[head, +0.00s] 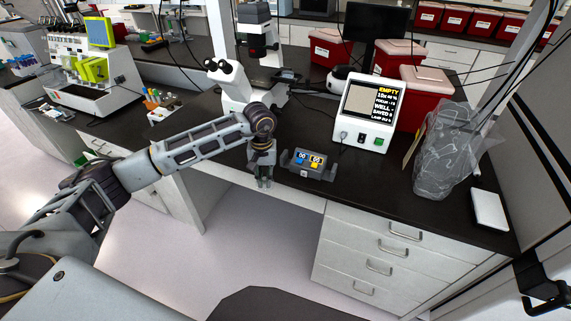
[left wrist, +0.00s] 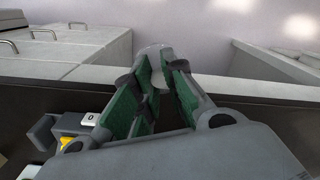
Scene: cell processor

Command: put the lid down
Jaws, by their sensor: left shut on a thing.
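My left gripper (head: 264,183) hangs fingers-down at the front edge of the black bench, just left of a small grey control box. In the left wrist view its green-padded fingers (left wrist: 157,80) are shut on a small pale, rounded piece, seemingly the lid (left wrist: 153,53), held at the fingertips. Most of the lid is hidden by the fingers, and I cannot make it out in the head view. I cannot tell whether it touches the bench. My right gripper is not in view.
The control box (head: 308,165) with blue and yellow displays stands close right of the gripper. Behind are a white microscope (head: 232,88) and a white display unit (head: 365,115). A clear plastic bag (head: 445,150) stands at right. Dark bench top (head: 385,185) lies free between.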

